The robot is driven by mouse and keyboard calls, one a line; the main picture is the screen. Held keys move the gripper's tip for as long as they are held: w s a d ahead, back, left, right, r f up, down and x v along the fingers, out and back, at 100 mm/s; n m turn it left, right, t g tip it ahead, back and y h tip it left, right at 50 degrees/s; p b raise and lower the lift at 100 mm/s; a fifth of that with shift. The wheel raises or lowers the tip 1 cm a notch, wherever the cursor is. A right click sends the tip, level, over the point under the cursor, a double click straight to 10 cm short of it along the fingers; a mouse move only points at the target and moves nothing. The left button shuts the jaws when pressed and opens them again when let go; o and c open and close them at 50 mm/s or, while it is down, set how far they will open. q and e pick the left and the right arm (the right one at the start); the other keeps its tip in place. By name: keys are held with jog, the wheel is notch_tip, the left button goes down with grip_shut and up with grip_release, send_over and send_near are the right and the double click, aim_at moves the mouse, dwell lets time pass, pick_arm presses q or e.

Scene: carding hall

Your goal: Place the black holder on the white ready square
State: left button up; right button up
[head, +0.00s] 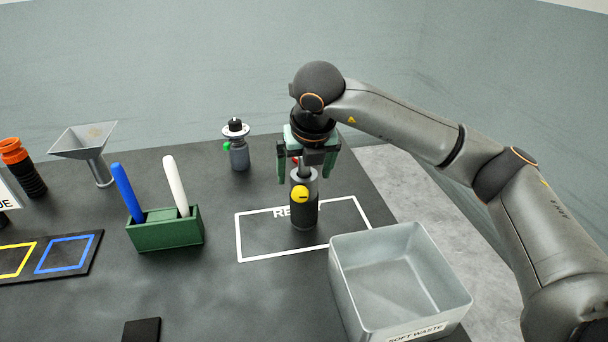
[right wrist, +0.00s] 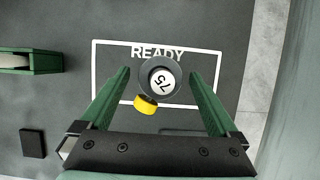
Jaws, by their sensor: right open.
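The black holder (head: 304,215), a dark upright cylinder with a yellow round knob on its side, stands inside the white READY outline (head: 238,240), towards its right half. The fingers look apart from the holder. My left gripper is out of view.
A grey SOFT WASTE bin (head: 345,285) stands at the front right of the outline. A green block (head: 165,235) with a blue and a white stick is to the left. A grey bottle (head: 239,157) stands behind. A small black block (head: 141,330) lies at the front.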

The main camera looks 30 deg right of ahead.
jog(key=v, duration=1)
jog(key=shift+s, duration=0.1)
